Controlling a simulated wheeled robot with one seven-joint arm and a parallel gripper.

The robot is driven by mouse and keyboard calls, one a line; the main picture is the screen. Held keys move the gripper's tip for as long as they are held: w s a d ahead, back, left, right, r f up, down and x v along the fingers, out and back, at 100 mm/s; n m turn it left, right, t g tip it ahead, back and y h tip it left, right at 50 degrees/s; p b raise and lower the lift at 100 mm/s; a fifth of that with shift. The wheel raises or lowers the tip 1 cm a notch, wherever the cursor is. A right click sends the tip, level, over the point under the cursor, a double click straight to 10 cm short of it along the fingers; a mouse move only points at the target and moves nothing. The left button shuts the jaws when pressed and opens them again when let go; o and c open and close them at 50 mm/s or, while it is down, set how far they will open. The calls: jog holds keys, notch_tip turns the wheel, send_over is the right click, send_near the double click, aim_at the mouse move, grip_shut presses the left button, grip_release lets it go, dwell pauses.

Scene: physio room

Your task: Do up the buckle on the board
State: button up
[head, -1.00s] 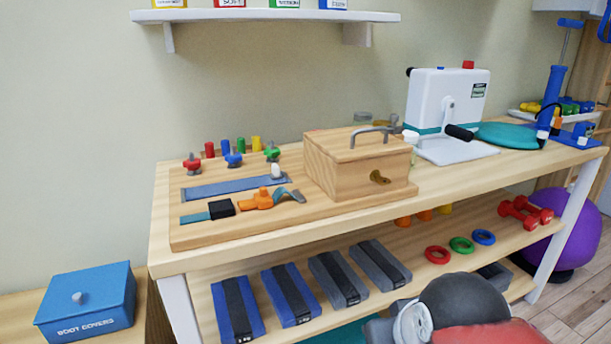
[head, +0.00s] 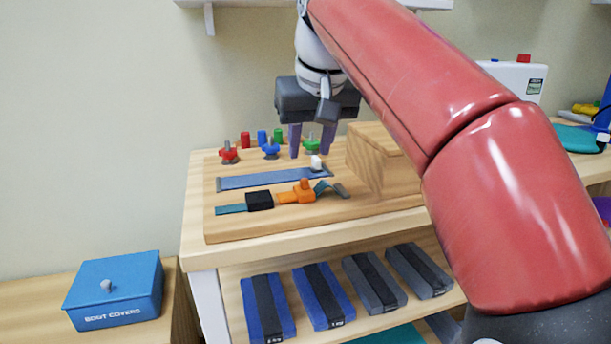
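The wooden board (head: 225,228) lies on the table top. The buckle on it is in two parts: a black socket (head: 259,200) on a short teal strap at the left, and an orange clip (head: 303,191) on a teal strap (head: 329,188) at the right. A small gap shows between the two parts. My gripper (head: 310,151) points down above the back of the board, behind the orange clip in the picture. Its two fingers are apart with nothing seen between them.
A blue zip strip (head: 260,179) with a white pull, coloured knobs (head: 229,153) and pegs share the board. A wooden box (head: 370,160) stands at its right, partly hidden by my arm. A blue boot-covers box (head: 115,290) sits lower left. Weights (head: 325,295) lie on the shelf below.

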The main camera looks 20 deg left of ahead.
aim_at(305, 179)
jog(key=b+x, duration=0.2)
jog(key=x, duration=0.5)
jog(key=shift+w+f, duration=0.1)
jog(key=shift+f, duration=0.1)
grip_shut()
